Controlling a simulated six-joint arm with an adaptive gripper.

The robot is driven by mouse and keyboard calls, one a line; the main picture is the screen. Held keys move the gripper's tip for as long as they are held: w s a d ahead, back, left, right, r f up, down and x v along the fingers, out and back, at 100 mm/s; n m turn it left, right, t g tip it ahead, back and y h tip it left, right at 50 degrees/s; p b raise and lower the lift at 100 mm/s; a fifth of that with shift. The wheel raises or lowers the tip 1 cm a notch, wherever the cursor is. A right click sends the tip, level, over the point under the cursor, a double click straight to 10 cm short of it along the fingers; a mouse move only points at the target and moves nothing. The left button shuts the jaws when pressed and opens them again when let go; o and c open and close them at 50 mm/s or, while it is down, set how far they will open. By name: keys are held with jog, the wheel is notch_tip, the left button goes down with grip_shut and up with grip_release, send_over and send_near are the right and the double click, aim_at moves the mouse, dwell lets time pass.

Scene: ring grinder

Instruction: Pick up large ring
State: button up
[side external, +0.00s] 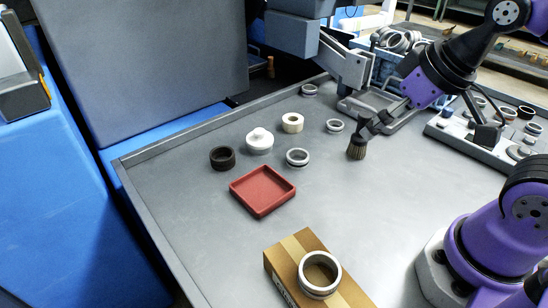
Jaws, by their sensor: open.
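A large metal ring (319,292) lies flat on top of a cardboard box (283,262) at the front of the table, its open hole facing up. It is the biggest-looking ring in view. My gripper (366,132) is at the end of my purple and black arm, over the back middle of the table. It is open, small and dark in the side external view. It is well behind the large ring and apart from it. A dark ribbed piece (357,149) shows right at its tip; I cannot tell whether they touch.
A red square tray (262,207) sits mid-table. Around it are a dark ring (222,165), a white lidded pot (259,146), a beige ring (292,129) and small metal rings (297,164). A grey fixture (462,142) stands at right. The table between tray and box is clear.

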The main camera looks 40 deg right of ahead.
jog(key=w+a+r+n, duration=0.2)
jog(key=w, duration=0.5)
jog(key=n+g+y, duration=0.2)
jog(key=n, duration=0.1)
send_over(223, 152)
jog(key=s, duration=0.4)
notch_tip(223, 152, down, 13)
jog(key=shift+w+d+r, duration=0.1)
jog(key=shift+t, duration=0.3)
jog(key=x, duration=0.6)
jog(key=shift+s+f, duration=0.25)
jog(key=shift+s, duration=0.1)
jog(key=c, duration=1.3)
